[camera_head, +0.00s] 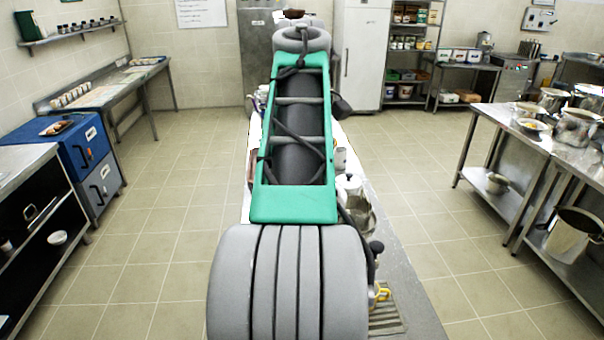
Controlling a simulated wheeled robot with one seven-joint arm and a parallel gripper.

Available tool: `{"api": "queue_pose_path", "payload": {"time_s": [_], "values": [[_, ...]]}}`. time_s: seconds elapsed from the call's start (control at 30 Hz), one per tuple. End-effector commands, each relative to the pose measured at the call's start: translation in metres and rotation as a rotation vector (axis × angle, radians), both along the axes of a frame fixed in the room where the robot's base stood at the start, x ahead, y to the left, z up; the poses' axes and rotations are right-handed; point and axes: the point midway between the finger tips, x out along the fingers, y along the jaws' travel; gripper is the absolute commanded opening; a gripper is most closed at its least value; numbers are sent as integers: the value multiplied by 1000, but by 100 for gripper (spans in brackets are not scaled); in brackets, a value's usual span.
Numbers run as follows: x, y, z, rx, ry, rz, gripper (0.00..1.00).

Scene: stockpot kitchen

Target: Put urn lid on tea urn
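I cannot pick out the tea urn or the urn lid with certainty. My own grey and green arm runs up the middle of the view and covers most of the narrow central counter (410,290). A pale metal pot with a dark knob (349,184) stands on this counter, just right of my arm. A metal vessel (362,216) is close in front of it, partly covered by my arm. My gripper does not show; the far end of the arm is hidden behind its own links.
A yellow mug (382,293) is by a slatted grate (388,314) on the central counter. A steel table (513,124) with several pots stands right, a large pot (573,235) on its lower shelf. Blue cabinets (74,149) stand left. Tiled floor (165,215) is clear on both sides.

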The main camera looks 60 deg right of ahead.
Motion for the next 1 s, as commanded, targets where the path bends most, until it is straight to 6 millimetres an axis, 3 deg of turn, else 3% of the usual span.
{"api": "queue_pose_path", "payload": {"time_s": [0.97, 1.0], "values": [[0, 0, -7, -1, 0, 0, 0], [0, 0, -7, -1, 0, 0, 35]]}}
